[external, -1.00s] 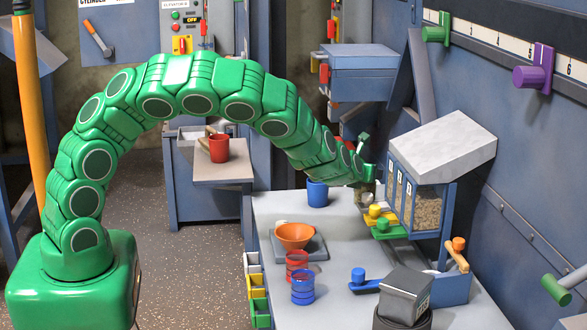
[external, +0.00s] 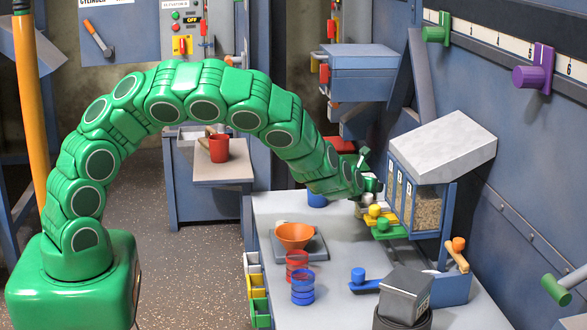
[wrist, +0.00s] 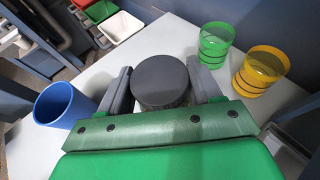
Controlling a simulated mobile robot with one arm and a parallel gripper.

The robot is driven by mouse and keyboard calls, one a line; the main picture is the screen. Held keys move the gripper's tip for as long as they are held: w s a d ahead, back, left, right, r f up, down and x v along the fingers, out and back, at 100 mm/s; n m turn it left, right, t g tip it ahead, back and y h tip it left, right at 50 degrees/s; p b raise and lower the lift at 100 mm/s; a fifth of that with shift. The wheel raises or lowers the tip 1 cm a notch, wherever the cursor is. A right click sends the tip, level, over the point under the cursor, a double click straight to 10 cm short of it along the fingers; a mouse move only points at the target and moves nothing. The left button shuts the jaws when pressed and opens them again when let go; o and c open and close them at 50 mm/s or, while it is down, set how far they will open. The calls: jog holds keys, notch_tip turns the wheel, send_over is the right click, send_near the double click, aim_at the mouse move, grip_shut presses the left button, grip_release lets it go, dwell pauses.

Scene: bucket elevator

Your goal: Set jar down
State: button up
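The jar (wrist: 160,80) shows in the wrist view as a round dark lid seen from above. My gripper (wrist: 160,68) has a grey finger against each side of it and looks shut on it. The lid hides most of the jar's body, and I cannot tell whether its base touches the grey table (wrist: 165,35). In the external view my gripper (external: 370,186) is over the far right of the table (external: 350,235), close to the hopper unit (external: 425,200). The jar cannot be made out clearly there.
A blue cup (wrist: 62,105) stands left of my gripper; green (wrist: 215,45) and yellow (wrist: 260,70) clear ringed jars stand at right. The middle of the table is clear.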

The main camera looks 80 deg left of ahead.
jog(key=o, duration=0.4)
jog(key=shift+r, duration=0.15)
jog(key=shift+s+d+r, duration=0.2)
jog(key=shift+s+d, duration=0.05)
jog(key=shift+d, duration=0.25)
jog(key=shift+v, duration=0.95)
notch_tip(320, 180, up, 6)
jog(key=shift+f, duration=0.25)
jog(key=shift+r, duration=0.7)
jog(key=shift+s+r, duration=0.1)
